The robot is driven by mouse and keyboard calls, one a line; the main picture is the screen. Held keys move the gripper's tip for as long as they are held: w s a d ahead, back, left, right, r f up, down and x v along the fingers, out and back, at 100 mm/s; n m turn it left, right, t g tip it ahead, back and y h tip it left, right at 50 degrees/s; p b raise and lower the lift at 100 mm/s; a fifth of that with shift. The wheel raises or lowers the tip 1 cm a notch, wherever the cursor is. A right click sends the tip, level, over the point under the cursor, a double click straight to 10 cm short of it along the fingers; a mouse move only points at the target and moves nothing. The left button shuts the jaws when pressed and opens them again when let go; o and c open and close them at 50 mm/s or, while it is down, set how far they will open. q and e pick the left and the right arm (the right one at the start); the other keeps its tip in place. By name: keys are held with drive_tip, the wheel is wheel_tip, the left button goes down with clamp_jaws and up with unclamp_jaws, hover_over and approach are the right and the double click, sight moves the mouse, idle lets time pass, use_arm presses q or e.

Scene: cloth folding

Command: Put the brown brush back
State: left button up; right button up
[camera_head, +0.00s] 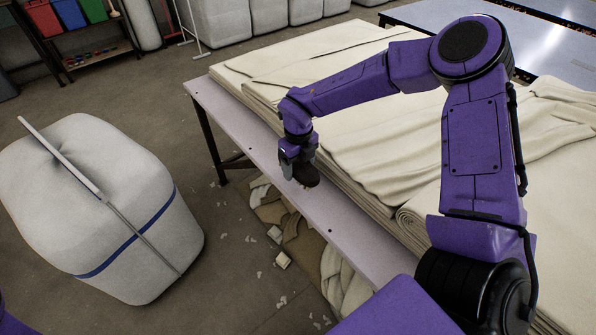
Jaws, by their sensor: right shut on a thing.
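My right gripper (299,170) is over the front edge strip of the table (345,230), to the left of the cloth stack. It is shut on a dark brown thing, which looks like the brown brush (307,178). The brush is small in view and partly hidden by the fingers. I cannot tell whether it touches the table top. My left gripper is not in view; only a bit of purple shows at the lower left edge.
Folded cream cloth (350,140) covers most of the table. A large white bale (120,200) with a blue stripe stands on the floor at left. Cloth scraps (290,235) lie below the table edge. A shelf with coloured bins (75,20) stands at the back left.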

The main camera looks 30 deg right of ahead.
sight(298, 173)
drive_tip(key=shift+w+d+f, duration=0.15)
drive_tip(key=shift+w+f, duration=0.1)
drive_tip(key=shift+w+d+f, duration=0.1)
drive_tip(key=shift+f, duration=0.85)
drive_tip(key=shift+w+d+f, duration=0.1)
drive_tip(key=shift+f, duration=0.85)
drive_tip(key=shift+a+f, duration=0.1)
drive_tip(key=o, duration=1)
drive_tip(key=shift+f, duration=0.1)
wheel_tip(298, 173, up, 12)
drive_tip(key=shift+r, duration=0.25)
